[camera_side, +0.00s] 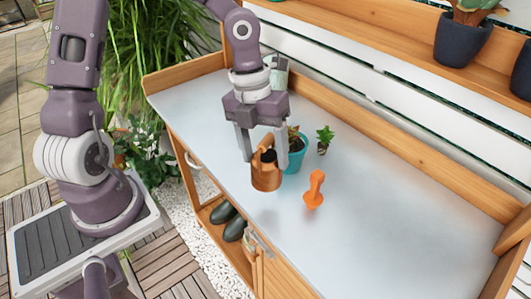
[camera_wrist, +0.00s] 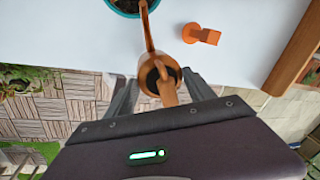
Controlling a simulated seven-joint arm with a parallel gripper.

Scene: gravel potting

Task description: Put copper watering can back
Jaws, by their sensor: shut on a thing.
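The copper watering can (camera_side: 266,176) is between the fingers of my gripper (camera_side: 262,152), which is shut on it. The can is upright near the front left part of the bench, beside a teal pot. In the wrist view the can (camera_wrist: 158,75) shows from above, with its spout pointing toward the teal pot and the gripper fingers (camera_wrist: 160,92) on either side. I cannot tell whether the can's base touches the bench top or hangs just above it.
The teal pot (camera_side: 297,160) holds soil and a plant. A small seedling (camera_side: 325,138) and an orange tool (camera_side: 314,190) stand on the grey bench top (camera_side: 400,215). A pale container (camera_side: 278,76) is at the back left. The right side of the bench is clear.

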